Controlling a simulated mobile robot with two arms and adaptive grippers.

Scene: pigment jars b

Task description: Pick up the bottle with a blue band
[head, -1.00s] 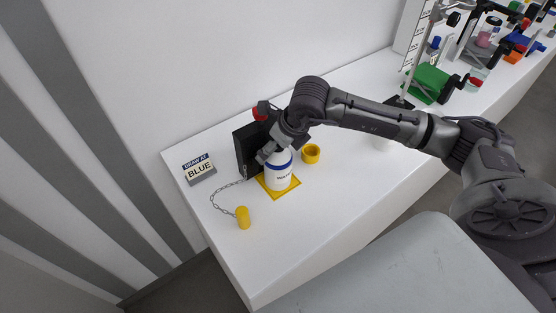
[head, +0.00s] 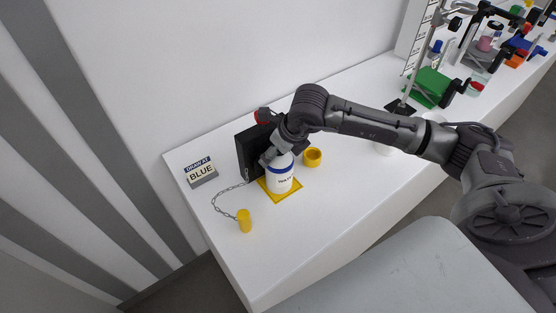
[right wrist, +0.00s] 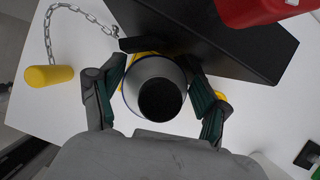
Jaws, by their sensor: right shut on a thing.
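The white bottle with a blue band (head: 281,181) stands upright on a yellow square mat (head: 297,184), with dark lettering below its band. My right gripper (head: 279,155) reaches down over it from above and is shut on its upper part. In the right wrist view, the bottle (right wrist: 130,88) sits between the two fingers (right wrist: 157,92), its round dark top facing the camera. The gripper hides part of the bottle's top in the head view. My left gripper is not in view.
A "BLUE" sign (head: 201,174) stands left. The front table is clear.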

